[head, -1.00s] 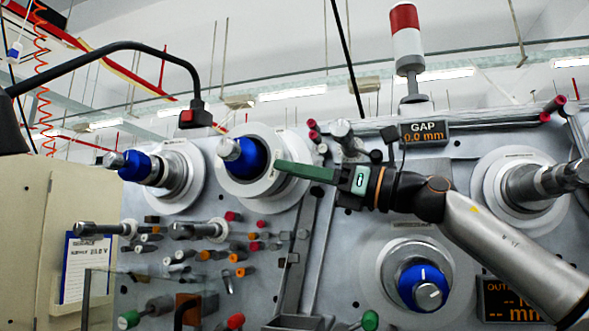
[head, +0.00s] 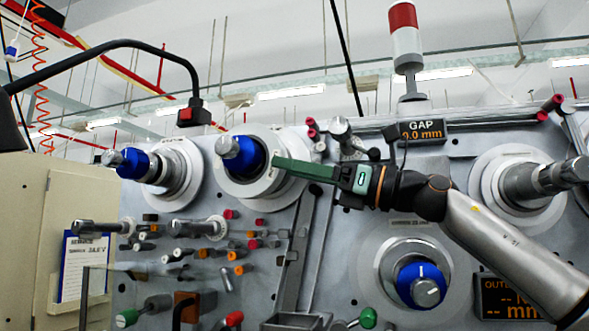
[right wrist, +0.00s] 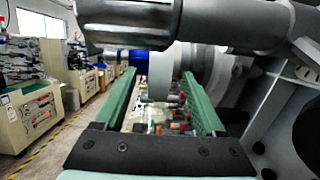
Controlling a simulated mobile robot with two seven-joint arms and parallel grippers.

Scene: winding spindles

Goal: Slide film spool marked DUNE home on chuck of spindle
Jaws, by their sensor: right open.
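A pale, wide-rimmed spool (head: 266,188) sits around the middle upper spindle, whose blue chuck (head: 250,157) with a grey end knob sticks out in front. No DUNE mark is readable on it. My right gripper (head: 276,163) reaches in from the right, its green fingertips at the spool's right rim in the head view. In the right wrist view, the two green fingers (right wrist: 160,84) stand apart, with a pale disc edge (right wrist: 158,72) showing between them. Whether they touch it cannot be told. The GAP display (head: 423,131) appears to read 0.0 mm. My left gripper is not in view.
Other spindles stand at the left (head: 178,172), right (head: 525,190) and below (head: 420,283). Several coloured pegs and knobs (head: 235,255) jut from the panel below the spool. A black curved arm with a red button (head: 193,115) hangs at upper left.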

